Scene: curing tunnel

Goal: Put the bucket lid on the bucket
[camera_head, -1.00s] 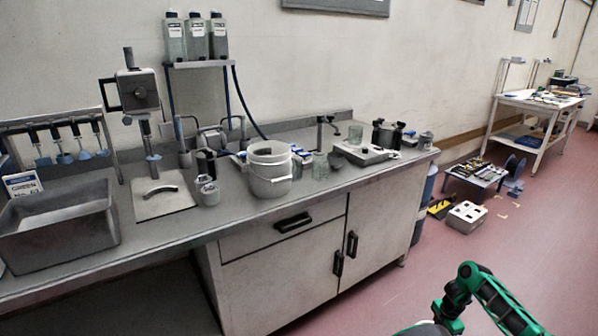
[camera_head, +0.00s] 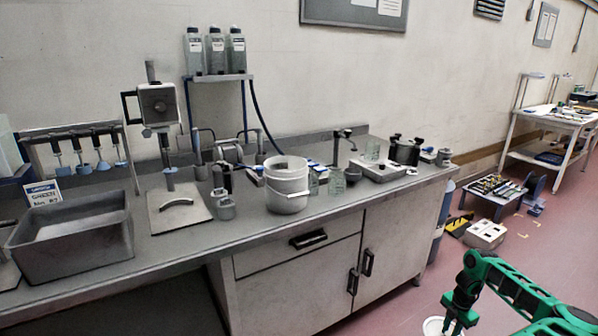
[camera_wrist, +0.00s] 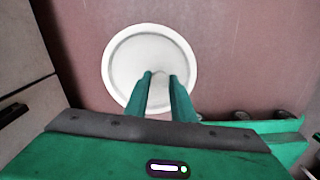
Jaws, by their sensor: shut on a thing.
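The white bucket (camera_head: 287,184) stands upright on the grey counter, with its handle hanging at the front. Its top is open. The round white bucket lid (camera_head: 434,327) shows at the bottom edge of the head view, partly cut off by the frame, and as a full disc in the wrist view (camera_wrist: 118,65). My gripper (camera_wrist: 160,76) is shut on the lid, its two green fingers reaching the lid's middle. The grip point itself is hard to make out. In the head view my gripper (camera_head: 458,318) is low in front of the cabinet, right of and well below the bucket.
Glass jars (camera_head: 337,182) stand close right of the bucket, and a small grey can (camera_head: 225,207) stands to its left. A hotplate (camera_head: 377,170) and a dark pot (camera_head: 405,151) are farther right. The counter's front edge lies between my gripper and the bucket. The red floor (camera_head: 400,285) is open.

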